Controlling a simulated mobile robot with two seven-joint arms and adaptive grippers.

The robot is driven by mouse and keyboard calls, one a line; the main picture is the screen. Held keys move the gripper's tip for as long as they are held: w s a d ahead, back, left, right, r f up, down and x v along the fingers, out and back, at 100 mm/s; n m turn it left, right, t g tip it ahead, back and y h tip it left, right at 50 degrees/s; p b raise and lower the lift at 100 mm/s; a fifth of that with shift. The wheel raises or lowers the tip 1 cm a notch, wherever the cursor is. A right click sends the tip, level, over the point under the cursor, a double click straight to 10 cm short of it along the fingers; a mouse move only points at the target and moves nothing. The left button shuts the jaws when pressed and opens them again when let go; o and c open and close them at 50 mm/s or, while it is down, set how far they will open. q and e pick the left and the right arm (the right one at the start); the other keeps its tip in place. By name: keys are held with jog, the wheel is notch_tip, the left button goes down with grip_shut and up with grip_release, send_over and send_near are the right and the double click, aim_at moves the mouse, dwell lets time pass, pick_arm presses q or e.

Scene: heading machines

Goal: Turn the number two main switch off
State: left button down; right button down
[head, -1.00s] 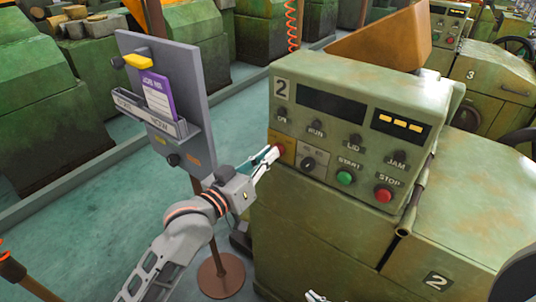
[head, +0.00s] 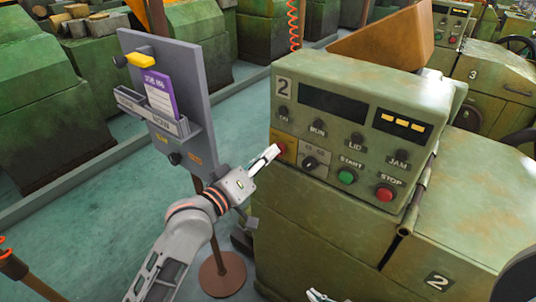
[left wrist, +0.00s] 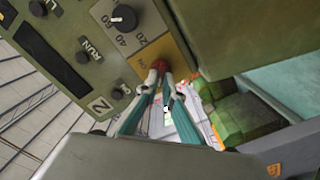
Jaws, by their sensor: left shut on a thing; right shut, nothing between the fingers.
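The number two machine's control panel (head: 345,130) faces me in the head view, with a "2" label at its upper left. Its main switch is a red knob (head: 281,148) on a yellow plate (head: 289,157) at the panel's left edge. My left gripper (head: 274,153) is shut on the red knob. In the left wrist view, both fingertips (left wrist: 161,80) close around the red knob (left wrist: 158,65), partly hiding it. The knob's exact angle is hard to tell. My right gripper (head: 318,296) shows only as tips at the bottom edge, shut and empty.
A black dial (head: 310,163) sits just right of the switch, with a green start button (head: 346,177) and a red stop button (head: 384,194) further right.

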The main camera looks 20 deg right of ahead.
pick_arm(q)
jog(key=shift+f, duration=0.1)
jog(key=c, duration=2.5)
grip_release()
jog(key=v, duration=1.2)
jog(key=shift+s, duration=0.1)
jog(key=shift+d, duration=0.1)
